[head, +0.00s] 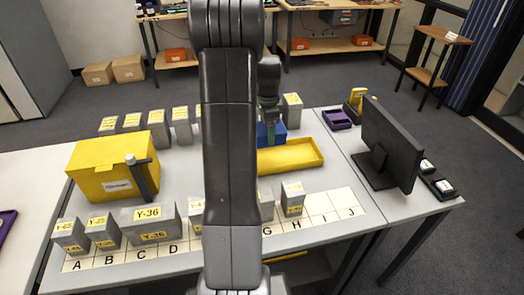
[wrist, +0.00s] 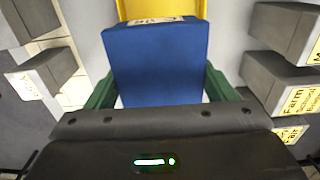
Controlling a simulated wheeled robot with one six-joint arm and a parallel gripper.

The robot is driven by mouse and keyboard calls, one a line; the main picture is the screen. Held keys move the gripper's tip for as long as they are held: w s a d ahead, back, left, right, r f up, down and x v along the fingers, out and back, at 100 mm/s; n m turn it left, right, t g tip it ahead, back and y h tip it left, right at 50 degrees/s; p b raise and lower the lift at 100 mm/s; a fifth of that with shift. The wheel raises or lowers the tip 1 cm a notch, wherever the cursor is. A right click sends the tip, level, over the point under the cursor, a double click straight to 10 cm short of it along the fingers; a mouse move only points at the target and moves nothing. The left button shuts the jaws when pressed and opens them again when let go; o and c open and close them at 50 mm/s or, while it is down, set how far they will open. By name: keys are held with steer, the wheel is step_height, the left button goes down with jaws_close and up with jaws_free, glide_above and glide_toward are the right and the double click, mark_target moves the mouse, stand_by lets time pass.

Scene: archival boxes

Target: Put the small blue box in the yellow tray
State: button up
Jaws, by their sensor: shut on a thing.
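The small blue box (head: 279,132) is between the fingers of my gripper (head: 269,117), partly hidden by my arm in the head view. In the wrist view the blue box (wrist: 155,62) fills the middle, with a green finger of my gripper (wrist: 159,88) against each side, and a label on its edge. The yellow tray (head: 300,158) lies on the grey table, its left part hidden behind my arm. The box appears at the tray's back edge; its height above the table is unclear. The tray (wrist: 165,8) also shows just beyond the box in the wrist view.
A large yellow box (head: 100,167) stands at left. Grey labelled boxes (head: 143,222) stand along the lettered strip in front; more (head: 181,127) stand in a back row. A black monitor (head: 390,140) and a purple tray (head: 337,119) are at right. Grey boxes (wrist: 285,85) flank my gripper.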

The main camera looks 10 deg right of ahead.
steer(key=f, duration=0.6)
steer(key=shift+w+f, duration=0.15)
steer(key=shift+w, duration=0.2)
steer(key=shift+f+p, duration=0.35)
steer(key=shift+f, duration=1.85)
steer(key=shift+f, duration=0.2)
steer(key=o, duration=0.8)
steer(key=shift+o, duration=0.2)
steer(key=shift+r, duration=0.1)
step_height(320, 180, up, 12)
steer(key=shift+r+b, duration=0.15)
steer(key=shift+b, duration=0.35)
